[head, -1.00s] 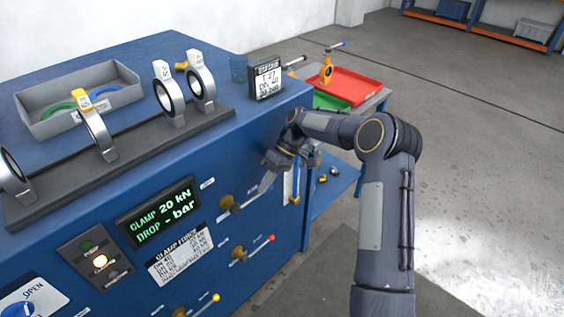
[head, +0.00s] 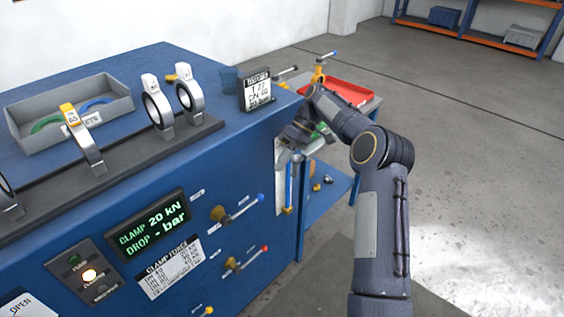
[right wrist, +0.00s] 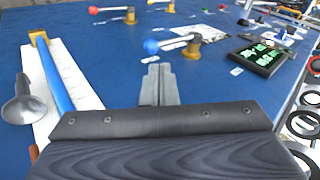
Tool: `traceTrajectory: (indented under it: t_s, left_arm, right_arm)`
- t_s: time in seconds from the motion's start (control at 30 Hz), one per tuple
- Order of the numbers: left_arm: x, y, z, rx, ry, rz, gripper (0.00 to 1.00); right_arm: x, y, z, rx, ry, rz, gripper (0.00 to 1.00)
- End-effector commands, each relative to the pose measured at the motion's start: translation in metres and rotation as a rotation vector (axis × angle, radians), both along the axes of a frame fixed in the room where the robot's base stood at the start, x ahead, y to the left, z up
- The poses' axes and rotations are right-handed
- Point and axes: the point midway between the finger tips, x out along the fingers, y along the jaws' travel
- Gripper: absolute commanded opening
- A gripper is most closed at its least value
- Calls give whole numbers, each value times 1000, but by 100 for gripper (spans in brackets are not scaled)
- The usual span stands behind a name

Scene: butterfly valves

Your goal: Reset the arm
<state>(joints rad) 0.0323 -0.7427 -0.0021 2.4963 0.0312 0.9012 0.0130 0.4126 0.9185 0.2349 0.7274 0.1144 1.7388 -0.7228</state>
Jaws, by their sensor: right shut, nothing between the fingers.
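My right arm comes up from the bottom right of the head view and bends back toward the blue test bench (head: 150,225). My right gripper (head: 290,158) is shut and empty, in front of the bench's right end. In the right wrist view its closed fingers (right wrist: 160,85) point at the blue panel, apart from the valves. A valve with a blue-tipped handle (head: 236,209) sits on the front panel, and it also shows in the right wrist view (right wrist: 178,44). Below it is a valve with a red-tipped handle (head: 245,260). My left gripper is not seen.
A display (head: 150,224) reads clamp 20 kN. Metal rings stand on a dark rail (head: 110,175) on the bench top, near a grey tray (head: 70,110). A red tray (head: 350,92) lies on a side table. Floor to the right is clear.

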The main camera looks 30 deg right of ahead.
Motion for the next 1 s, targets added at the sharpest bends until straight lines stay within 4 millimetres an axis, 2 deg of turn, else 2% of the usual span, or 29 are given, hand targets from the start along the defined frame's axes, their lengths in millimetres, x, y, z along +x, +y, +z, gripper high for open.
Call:
traceTrajectory:
  t_s: [0.27, 0.37, 0.47, 0.53, 0.7, 0.8, 0.9, 1.0]
  left_arm:
    - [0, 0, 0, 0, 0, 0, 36]
    - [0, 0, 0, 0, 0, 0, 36]
    - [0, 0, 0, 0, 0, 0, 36]
    - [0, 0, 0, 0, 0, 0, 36]
    - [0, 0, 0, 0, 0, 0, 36]
    - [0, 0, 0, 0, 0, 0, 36]
    - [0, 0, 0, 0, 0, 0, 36]
    - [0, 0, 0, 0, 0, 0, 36]
  right_arm:
    - [0, 1, 0, 0, -1, 1, 0]
    - [-2, 2, 6, -10, -4, -4, 0]
    - [-10, 8, 25, -41, -13, -20, 0]
    - [-22, 14, 46, -80, -26, -47, 0]
    - [-80, 35, 100, -201, -67, -168, 0]
    - [-122, 46, 119, -252, -97, -255, 0]
    - [-167, 55, 128, -287, -132, -348, 0]
    - [-214, 65, 126, -305, -167, -446, 0]
